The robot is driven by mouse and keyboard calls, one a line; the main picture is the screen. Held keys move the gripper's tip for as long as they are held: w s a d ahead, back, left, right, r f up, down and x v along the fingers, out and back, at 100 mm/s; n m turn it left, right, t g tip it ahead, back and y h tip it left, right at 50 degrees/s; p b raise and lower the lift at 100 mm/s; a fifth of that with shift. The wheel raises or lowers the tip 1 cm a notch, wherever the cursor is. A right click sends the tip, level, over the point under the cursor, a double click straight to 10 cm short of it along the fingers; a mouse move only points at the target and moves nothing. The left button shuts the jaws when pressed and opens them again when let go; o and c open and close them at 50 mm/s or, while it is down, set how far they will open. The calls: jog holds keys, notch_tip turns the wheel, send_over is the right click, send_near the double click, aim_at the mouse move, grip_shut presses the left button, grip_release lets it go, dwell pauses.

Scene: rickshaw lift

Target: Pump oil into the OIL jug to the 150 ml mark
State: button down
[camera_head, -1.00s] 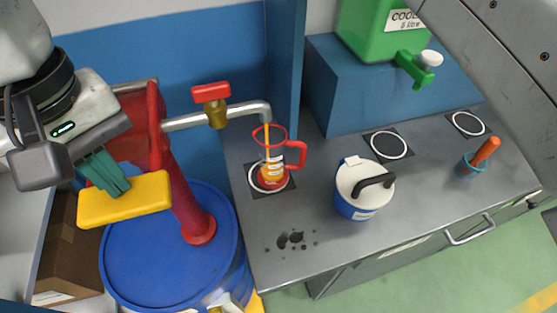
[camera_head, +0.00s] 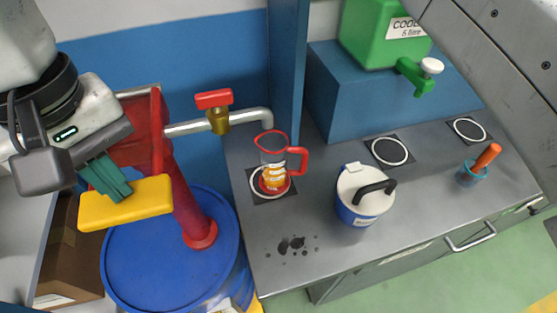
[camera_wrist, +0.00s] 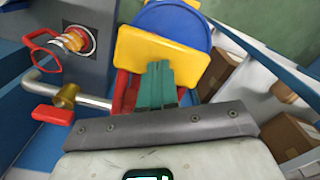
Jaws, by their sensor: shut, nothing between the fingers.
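The OIL jug (camera_head: 273,160), clear with a red rim and red handle, stands on a ringed dark pad under the spout (camera_head: 266,116). Amber oil fills its lower part; I cannot read the level against the marks. No stream falls from the spout. The red pump (camera_head: 183,195) rises from a blue drum (camera_head: 160,258). A red-handled brass valve (camera_head: 215,108) sits on its pipe. My gripper (camera_head: 126,198) is shut and empty, its green fingers against or just above the yellow pump handle pad (camera_head: 130,203). The wrist view also shows the fingers (camera_wrist: 158,72) at the yellow pad (camera_wrist: 165,50).
A blue and white canister (camera_head: 362,195) with a black handle stands right of the jug. A green coolant container (camera_head: 385,35) sits on a blue block behind. A blue cup (camera_head: 470,175) holds an orange-handled tool. Dark spots mark the bench front.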

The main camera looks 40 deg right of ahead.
notch_tip(320, 180, up, 8)
jog(key=p, duration=0.5)
jog(key=shift+w+f, duration=0.1)
dwell(0.4)
jog(key=shift+f+b, duration=3.55)
jog(key=shift+f, duration=1.7)
jog(key=shift+r, duration=0.2)
notch_tip(320, 180, up, 10)
jog(key=p, duration=0.7)
jog(key=shift+r, duration=0.15)
